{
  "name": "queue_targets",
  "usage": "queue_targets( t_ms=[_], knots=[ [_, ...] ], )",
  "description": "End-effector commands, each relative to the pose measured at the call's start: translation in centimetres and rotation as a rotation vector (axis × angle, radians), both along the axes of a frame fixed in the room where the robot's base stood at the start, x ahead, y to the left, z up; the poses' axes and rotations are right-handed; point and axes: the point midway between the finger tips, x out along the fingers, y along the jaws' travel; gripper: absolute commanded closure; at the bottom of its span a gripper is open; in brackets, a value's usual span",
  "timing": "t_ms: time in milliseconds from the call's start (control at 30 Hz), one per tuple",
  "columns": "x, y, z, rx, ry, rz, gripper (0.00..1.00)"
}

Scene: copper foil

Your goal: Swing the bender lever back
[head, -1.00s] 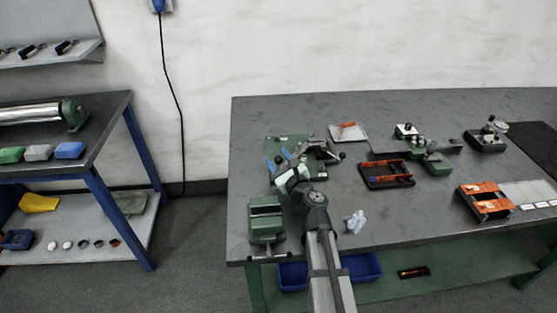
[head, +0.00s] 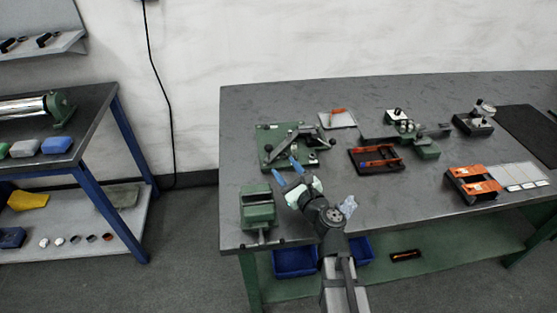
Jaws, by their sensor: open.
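The bender (head: 264,134) is a green plate fixture with grey bars and dark knobs, at the left of the workbench in the head view. A grey bar (head: 283,146) runs diagonally across it, and a dark bar ends in a black knob (head: 333,141) at its right. I cannot tell for sure which bar is the lever. My gripper (head: 288,171) has blue fingers spread apart. It is open and empty, by the front edge of the bender plate, and appears apart from the bars.
A green vise (head: 258,210) stands left of my gripper at the bench's front edge. A crumpled pale piece (head: 348,206) lies beside my wrist. A black-and-orange rack (head: 376,160) and a white tile with an orange-handled tool (head: 337,119) are to the right. The bench (head: 420,215) is clear front centre.

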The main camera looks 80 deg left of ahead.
Motion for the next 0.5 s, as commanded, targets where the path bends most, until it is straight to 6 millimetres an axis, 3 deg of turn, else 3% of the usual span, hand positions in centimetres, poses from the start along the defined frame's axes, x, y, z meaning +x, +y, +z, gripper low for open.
queue_targets(
  t_ms=[200,500],
  knots=[
    [0.8,-2.2,0.0,-0.001,0.000,-0.001,0.49],
    [0.9,-2.5,0.0,0.000,0.000,0.000,0.49]
  ],
)
